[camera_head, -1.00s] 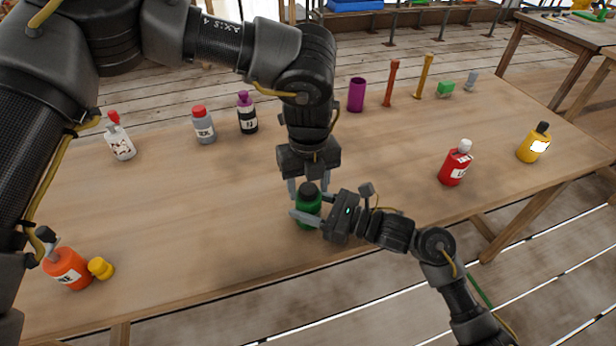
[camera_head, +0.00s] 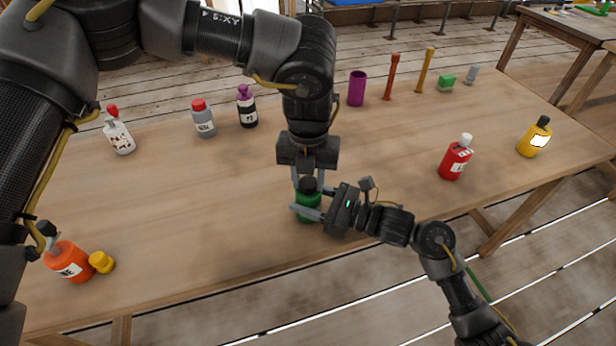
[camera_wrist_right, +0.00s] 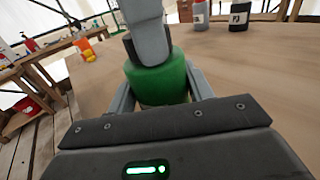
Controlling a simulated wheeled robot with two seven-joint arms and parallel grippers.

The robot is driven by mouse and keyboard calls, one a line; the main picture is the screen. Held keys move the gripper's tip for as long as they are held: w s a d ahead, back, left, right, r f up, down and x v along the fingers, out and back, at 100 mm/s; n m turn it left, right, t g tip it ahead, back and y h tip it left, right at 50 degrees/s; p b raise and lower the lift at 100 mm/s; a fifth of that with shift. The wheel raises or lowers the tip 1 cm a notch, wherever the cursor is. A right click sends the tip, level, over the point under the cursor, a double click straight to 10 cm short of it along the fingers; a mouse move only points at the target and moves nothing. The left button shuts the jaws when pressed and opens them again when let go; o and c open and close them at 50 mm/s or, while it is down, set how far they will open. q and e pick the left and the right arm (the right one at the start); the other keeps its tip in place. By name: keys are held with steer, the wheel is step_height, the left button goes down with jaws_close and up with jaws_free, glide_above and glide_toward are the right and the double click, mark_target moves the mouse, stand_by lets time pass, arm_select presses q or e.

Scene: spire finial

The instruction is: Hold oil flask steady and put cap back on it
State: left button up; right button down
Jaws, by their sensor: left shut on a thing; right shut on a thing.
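The green oil flask (camera_head: 307,206) stands upright near the front middle of the table, and it also shows in the right wrist view (camera_wrist_right: 160,84). My right gripper (camera_head: 306,213) is shut around its body from the right. The black cap (camera_head: 308,186) is at the top of the flask, between the fingers of my left gripper (camera_head: 308,182), which comes down from above and is shut on it. The left finger covers much of the cap in the right wrist view, so I cannot tell whether it is fully seated.
An orange bottle (camera_head: 70,262) and a yellow cap (camera_head: 102,262) are at the front left. A red bottle (camera_head: 454,160) and a yellow bottle (camera_head: 533,139) stand to the right. White, grey and purple-capped bottles and a purple cup (camera_head: 357,88) are farther back. The table (camera_head: 200,225) is clear around the flask.

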arm_select(q)
steer(key=o, duration=1.1)
steer(key=shift+r, duration=0.1)
steer(key=shift+r, duration=2.2)
steer(key=shift+c, duration=0.6)
steer(key=shift+r+n, duration=0.45)
steer(key=shift+n, duration=0.25)
step_height(320, 180, up, 3)
steer(key=n, duration=0.3)
steer(key=shift+f+n, duration=0.2)
steer(key=shift+n, duration=0.2)
